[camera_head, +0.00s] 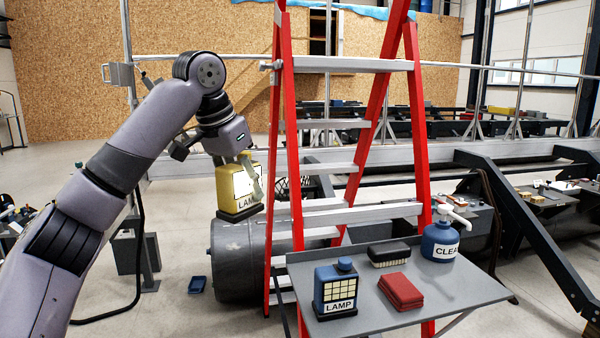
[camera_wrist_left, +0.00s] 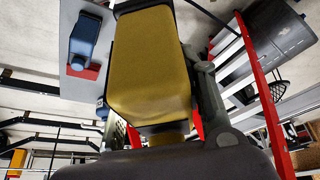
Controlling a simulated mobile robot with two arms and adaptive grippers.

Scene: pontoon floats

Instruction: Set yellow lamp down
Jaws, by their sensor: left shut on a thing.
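The yellow lamp (camera_head: 238,186), with a black base and a LAMP label, hangs upright in the air left of the red ladder. My left gripper (camera_head: 246,165) is shut on it near its top. The lamp (camera_wrist_left: 150,65) fills the middle of the left wrist view, with a gripper finger (camera_wrist_left: 208,95) along its side. The grey shelf (camera_head: 450,292) on the ladder is lower and to the right of the lamp. My right gripper is not in view.
The red ladder (camera_head: 287,150) stands between lamp and shelf. A dark cylinder (camera_head: 240,262) lies behind. The shelf's front right is bare.

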